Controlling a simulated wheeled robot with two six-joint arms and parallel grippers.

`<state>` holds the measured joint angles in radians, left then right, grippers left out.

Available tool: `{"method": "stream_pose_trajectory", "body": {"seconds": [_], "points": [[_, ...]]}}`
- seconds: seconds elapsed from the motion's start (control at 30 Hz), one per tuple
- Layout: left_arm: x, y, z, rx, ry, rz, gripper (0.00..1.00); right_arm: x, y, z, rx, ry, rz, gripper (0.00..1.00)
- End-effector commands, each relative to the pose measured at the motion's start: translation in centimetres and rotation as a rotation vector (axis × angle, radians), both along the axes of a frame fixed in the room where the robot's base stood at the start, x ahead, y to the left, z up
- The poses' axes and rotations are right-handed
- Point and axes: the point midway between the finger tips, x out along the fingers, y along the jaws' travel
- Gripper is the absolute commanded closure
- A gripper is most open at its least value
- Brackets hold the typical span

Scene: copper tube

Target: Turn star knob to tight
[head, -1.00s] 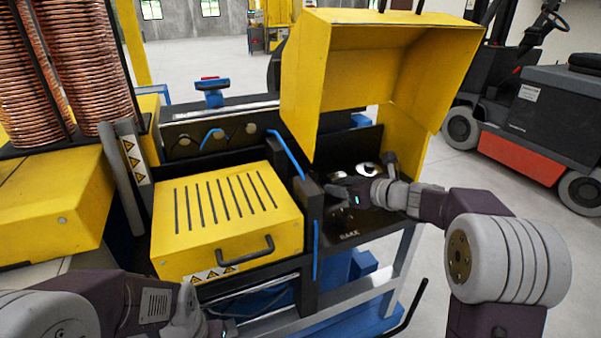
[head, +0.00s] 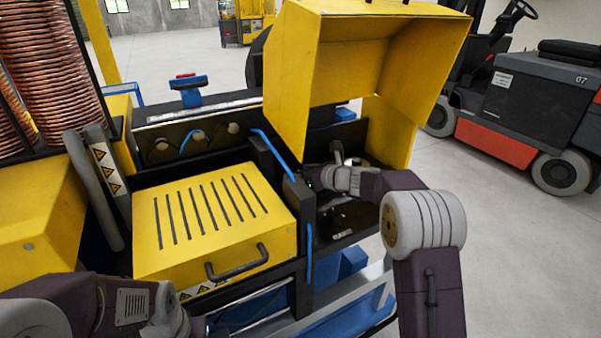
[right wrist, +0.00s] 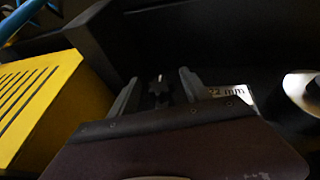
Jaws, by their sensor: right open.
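The star knob (right wrist: 158,93) is small and dark in the right wrist view, with a pale tip standing up from its middle. It shows between the two fingers of my right gripper (right wrist: 158,78), which is open. I cannot tell whether the fingers touch it. In the head view my right gripper (head: 318,180) is at the black post beside the open housing, and the knob cannot be made out there. My left arm is at the lower left of the head view. Its gripper is mostly cut off by the bottom edge, so its fingers cannot be read.
A yellow hood (head: 312,75) stands raised over the work area. A slotted yellow cover (head: 265,215) with a black handle (head: 238,264) is to the left. In the right wrist view, a "22 mm" label (right wrist: 228,92) and a shiny round part (right wrist: 302,92) lie right of the fingers.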

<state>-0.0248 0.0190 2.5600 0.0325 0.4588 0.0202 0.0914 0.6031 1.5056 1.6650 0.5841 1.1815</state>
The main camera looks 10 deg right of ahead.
Motion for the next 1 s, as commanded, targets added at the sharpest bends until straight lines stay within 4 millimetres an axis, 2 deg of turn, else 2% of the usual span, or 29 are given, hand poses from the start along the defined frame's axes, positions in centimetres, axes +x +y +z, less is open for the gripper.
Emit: {"method": "stream_pose_trajectory", "body": {"seconds": [0.2,0.23,0.4,0.43,1.0], "points": [[0.00,0.00,0.00,0.000,0.000,0.000,0.64,0.09,0.08,-0.05,0.000,0.000,0.000,0.44],[0.00,0.00,0.00,0.000,0.000,0.000,0.64,0.08,0.07,-0.05,0.001,0.000,0.000,0.47],[0.00,0.00,0.00,0.000,0.000,0.000,0.64,0.07,0.06,-0.04,0.001,0.000,0.000,0.94],[0.00,0.00,0.00,0.000,0.000,0.000,0.64,0.07,0.06,-0.04,0.001,0.000,0.000,1.00],[0.00,0.00,0.00,0.000,0.000,0.000,0.64,0.06,0.04,-0.03,0.001,0.000,0.000,1.00]]}}
